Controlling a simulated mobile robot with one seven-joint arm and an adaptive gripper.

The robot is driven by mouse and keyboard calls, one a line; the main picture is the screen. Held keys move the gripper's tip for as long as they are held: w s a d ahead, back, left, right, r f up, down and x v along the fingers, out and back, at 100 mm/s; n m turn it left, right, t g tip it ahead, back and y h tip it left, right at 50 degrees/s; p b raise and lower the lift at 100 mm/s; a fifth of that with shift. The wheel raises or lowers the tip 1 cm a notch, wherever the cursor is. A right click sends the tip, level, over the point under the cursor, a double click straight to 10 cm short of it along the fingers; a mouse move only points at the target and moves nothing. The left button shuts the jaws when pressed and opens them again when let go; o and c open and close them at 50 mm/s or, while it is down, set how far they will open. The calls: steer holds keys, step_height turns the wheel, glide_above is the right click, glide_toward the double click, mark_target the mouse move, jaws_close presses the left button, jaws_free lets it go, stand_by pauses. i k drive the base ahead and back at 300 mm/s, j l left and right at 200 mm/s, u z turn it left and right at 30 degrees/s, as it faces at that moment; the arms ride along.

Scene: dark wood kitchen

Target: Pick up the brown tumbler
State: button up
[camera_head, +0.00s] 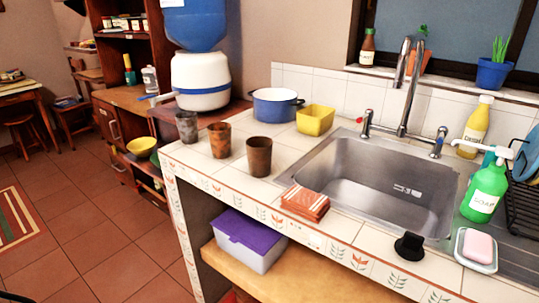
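Three tumblers stand upright in a slanting row on the left part of the white tiled counter (200,163). The nearest is a dark, mottled brown tumbler (259,156). The middle one is a lighter, orange-brown tumbler (220,140). The farthest is a grey-brown tumbler (187,127). They stand apart from each other with bare tile between them. Two of them look brown, so I cannot tell for sure which one is named. My gripper does not show in this view.
A blue pot (275,106) and a yellow square bowl (315,120) stand behind the tumblers. A steel sink (385,180) lies to the right, with a folded orange cloth (305,202) at its front left. A water dispenser (200,80) stands behind left.

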mark_target(259, 149)
steer(key=i+l+u, duration=0.1)
steer(key=l, duration=0.35)
steer(key=i+j, duration=0.1)
steer(key=j, duration=0.25)
steer(key=i+j, duration=0.1)
steer(key=j, duration=0.65)
steer(key=i+j+z, duration=0.15)
steer(key=z, duration=1.75)
steer(key=j, duration=0.65)
